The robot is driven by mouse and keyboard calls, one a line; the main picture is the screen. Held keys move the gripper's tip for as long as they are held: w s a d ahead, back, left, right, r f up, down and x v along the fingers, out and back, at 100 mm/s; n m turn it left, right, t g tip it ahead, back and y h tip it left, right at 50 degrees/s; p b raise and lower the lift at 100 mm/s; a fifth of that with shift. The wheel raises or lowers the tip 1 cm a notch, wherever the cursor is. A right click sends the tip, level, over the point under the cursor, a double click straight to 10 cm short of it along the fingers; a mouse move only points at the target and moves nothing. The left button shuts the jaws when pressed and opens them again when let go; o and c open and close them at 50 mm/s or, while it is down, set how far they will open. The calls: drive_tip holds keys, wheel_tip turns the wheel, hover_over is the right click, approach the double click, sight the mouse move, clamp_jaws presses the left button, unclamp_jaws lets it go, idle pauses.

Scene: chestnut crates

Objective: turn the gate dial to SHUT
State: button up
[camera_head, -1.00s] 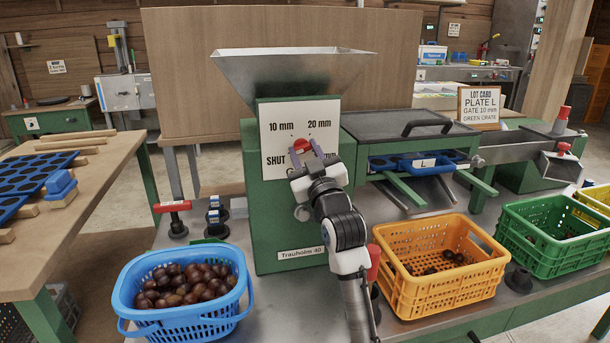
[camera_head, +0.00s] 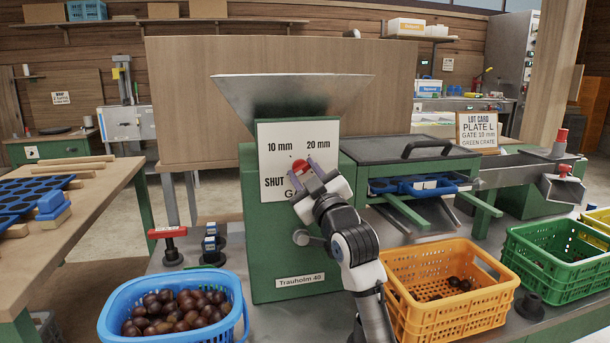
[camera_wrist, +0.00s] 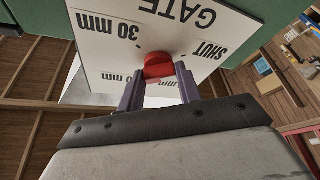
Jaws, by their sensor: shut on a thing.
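The red gate dial (camera_head: 299,166) is on a white panel (camera_head: 270,140) on the green machine's front. The panel reads 10 mm, 20 mm and SHUT, with GATE partly hidden by my gripper. My gripper (camera_head: 307,170) is shut on the dial, with one finger on each side. In the wrist view the dial (camera_wrist: 158,66) shows between the fingertips, and the panel (camera_wrist: 125,60) appears upside down, with 30 mm also readable. I cannot tell which mark the dial points to.
A blue basket (camera_head: 118,303) of chestnuts stands at front left. An orange crate (camera_head: 440,315) with a few chestnuts and a green crate (camera_head: 560,285) stand at right. A red-topped handle (camera_head: 168,232) stands left of the machine. A lot card (camera_head: 478,132) reads PLATE L, GATE 10 mm, GREEN CRATE.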

drive_tip(key=o, duration=1)
drive_tip(key=b+v, duration=0.1)
drive_tip(key=v, duration=1.2)
drive_tip(key=shift+s+d+f, duration=0.2)
drive_tip(key=shift+s+f, duration=0.05)
drive_tip(key=shift+s, duration=0.05)
